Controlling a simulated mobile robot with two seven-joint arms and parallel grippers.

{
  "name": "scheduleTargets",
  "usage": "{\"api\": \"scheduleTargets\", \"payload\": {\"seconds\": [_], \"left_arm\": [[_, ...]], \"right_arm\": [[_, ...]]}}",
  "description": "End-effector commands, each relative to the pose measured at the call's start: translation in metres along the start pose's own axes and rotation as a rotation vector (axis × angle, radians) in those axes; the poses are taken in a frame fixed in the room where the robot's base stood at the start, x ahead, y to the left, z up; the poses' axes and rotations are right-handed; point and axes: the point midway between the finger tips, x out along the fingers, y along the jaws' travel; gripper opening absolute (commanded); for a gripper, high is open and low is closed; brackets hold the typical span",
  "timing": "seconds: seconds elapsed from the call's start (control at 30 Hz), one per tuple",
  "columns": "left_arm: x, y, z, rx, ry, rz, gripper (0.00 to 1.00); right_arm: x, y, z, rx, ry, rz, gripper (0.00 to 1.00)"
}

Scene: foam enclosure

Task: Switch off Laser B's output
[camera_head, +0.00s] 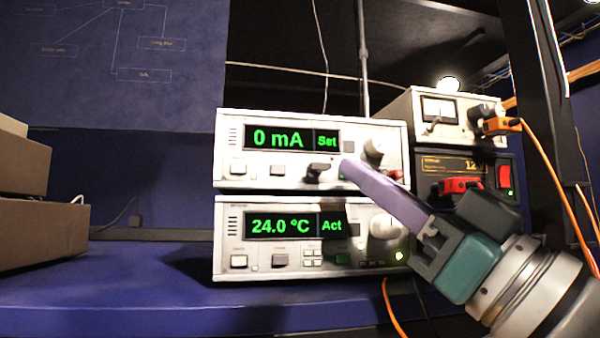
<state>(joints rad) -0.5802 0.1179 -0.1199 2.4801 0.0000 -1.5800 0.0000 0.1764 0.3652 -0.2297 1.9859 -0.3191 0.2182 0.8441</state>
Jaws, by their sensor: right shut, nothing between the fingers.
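The upper white instrument (222,157) has a green display (290,138) reading "0 mA" and "Set". The lower white instrument (225,216) has a display (295,225) reading "24.0 °C" and "Act". No "Laser B" label is readable on either. My right gripper (350,170) comes in from the lower right, its long lilac fingers shut and empty. Its tips are in front of the upper panel's lower right, beside a dark switch or knob (317,170). I cannot tell whether they touch the panel. The fingers hide part of the panel there. My left gripper is not in view.
A white metered box (437,131) stands on a dark power supply (440,163) with a red switch (504,177) at the right. Orange cables (556,160) hang beside a black post (535,70). Brown boxes (40,230) stand at the left. The blue shelf (140,290) is clear in front.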

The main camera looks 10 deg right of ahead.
Motion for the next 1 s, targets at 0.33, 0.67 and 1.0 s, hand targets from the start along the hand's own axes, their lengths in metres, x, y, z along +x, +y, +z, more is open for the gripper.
{"api": "scheduleTargets", "payload": {"seconds": [0.33,0.67,1.0], "left_arm": [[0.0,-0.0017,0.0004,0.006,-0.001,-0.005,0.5],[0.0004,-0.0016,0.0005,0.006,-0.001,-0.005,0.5],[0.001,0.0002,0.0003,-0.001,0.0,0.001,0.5]], "right_arm": [[0.0,0.0,0.0,0.0,0.0,0.0,0.0],[0.0013,0.0008,0.0009,0.0,0.0,0.0,0.0],[0.0061,0.0041,0.0043,0.001,0.001,-0.001,0.0]]}}
